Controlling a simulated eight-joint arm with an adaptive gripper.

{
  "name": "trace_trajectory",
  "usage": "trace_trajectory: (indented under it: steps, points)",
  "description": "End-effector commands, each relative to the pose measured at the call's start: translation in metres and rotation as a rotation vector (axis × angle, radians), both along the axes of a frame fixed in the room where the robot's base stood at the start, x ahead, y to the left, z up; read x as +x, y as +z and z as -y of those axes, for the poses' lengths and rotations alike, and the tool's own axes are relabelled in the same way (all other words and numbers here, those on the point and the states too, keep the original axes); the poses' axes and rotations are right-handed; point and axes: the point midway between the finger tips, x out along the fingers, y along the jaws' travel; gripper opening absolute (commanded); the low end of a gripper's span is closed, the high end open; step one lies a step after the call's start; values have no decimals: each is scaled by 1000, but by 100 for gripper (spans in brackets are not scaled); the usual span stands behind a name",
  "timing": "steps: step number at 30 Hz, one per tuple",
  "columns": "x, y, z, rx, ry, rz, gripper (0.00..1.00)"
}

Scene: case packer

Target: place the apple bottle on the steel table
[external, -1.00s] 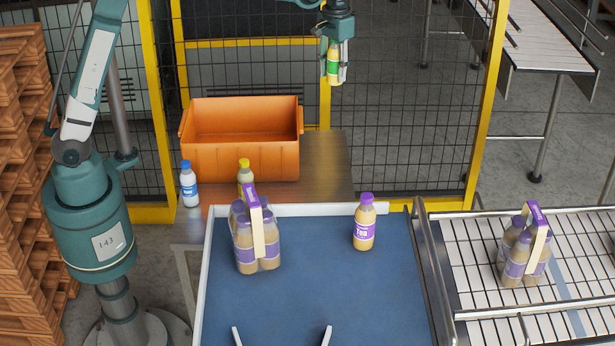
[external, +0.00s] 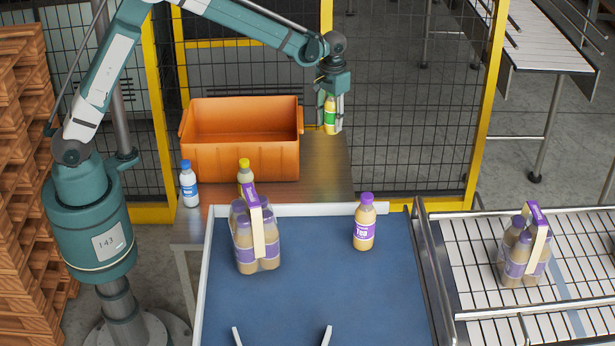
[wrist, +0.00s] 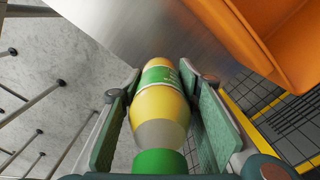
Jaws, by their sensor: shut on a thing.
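My gripper (external: 330,117) is shut on the apple bottle, a yellow bottle with a green label and green cap (external: 330,114). The bottle hangs upright near the right end of the steel table (external: 325,172), just right of the orange crate. In the wrist view the bottle (wrist: 160,104) sits between both finger pads, with its green cap closest to the camera. The steel table's brushed top (wrist: 150,35) shows beyond the bottle in that view. I cannot tell whether the bottle's base touches the table.
An orange crate (external: 240,160) stands on the table, left of the bottle. A blue-capped white bottle (external: 188,187) and a yellow-capped bottle (external: 245,172) stand in front of it. A purple-capped bottle (external: 364,225) and a bottle pack (external: 240,250) stand on the blue surface (external: 320,290). Fencing is behind.

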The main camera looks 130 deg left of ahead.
Motion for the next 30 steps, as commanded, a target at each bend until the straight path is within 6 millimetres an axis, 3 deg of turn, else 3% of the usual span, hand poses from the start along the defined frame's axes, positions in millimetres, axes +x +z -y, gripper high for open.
trace_trajectory:
  steps: [5, 20, 30]
  points:
    - [0, -15, 0, 0, 0, 0, 16]
    - [0, -22, 0, 0, 0, 0, 16]
    - [0, -65, 0, 0, 0, 0, 16]
